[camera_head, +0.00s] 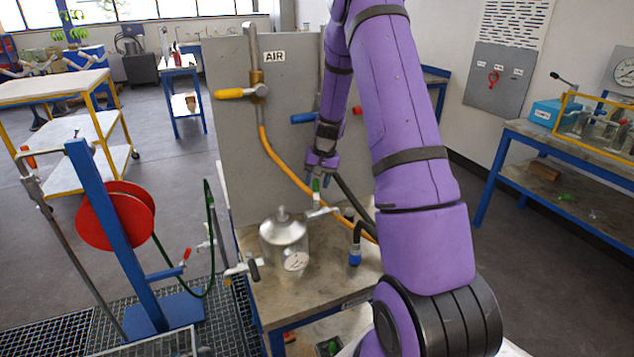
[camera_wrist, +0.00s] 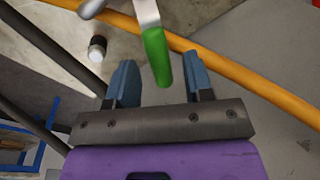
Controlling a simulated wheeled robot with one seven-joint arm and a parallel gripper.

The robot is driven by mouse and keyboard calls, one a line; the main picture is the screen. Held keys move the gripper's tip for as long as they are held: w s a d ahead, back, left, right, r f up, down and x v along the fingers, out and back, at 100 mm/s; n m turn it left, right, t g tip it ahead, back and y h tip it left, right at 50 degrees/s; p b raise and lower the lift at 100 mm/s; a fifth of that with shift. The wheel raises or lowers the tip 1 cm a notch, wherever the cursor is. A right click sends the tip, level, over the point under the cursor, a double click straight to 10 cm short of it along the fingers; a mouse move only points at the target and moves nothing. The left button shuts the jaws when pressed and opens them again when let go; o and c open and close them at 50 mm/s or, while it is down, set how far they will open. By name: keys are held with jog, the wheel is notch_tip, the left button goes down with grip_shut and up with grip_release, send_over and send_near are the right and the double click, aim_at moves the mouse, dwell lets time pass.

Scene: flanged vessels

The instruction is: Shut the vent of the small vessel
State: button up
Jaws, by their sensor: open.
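The small vessel (camera_head: 284,234) is a silvery lidded pot on the bench, with a round gauge (camera_head: 296,261) on its front. A metal valve with a green handle (camera_head: 316,190) stands at its upper right. My gripper (camera_head: 319,180) is just above this valve, pointing down. In the wrist view the green handle (camera_wrist: 157,58) lies between the two blue-grey fingertips (camera_wrist: 159,66), with a gap on each side. My gripper is open and holds nothing. Part of the valve body is cut off at the wrist view's top edge.
A grey panel (camera_head: 230,160) marked AIR stands behind, with a yellow-handled valve (camera_head: 236,93) and a blue handle (camera_head: 303,118). A yellow-orange hose (camera_head: 285,168) runs close by my gripper. A black hose with a blue end (camera_head: 355,256) is right of the vessel. A red reel (camera_head: 118,215) stands left.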

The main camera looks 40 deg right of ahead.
notch_tip(320, 180, up, 10)
jog(key=s+d, duration=0.1)
jog(key=shift+s+d, duration=0.15)
jog(key=shift+d, duration=0.1)
jog(key=shift+c, duration=0.2)
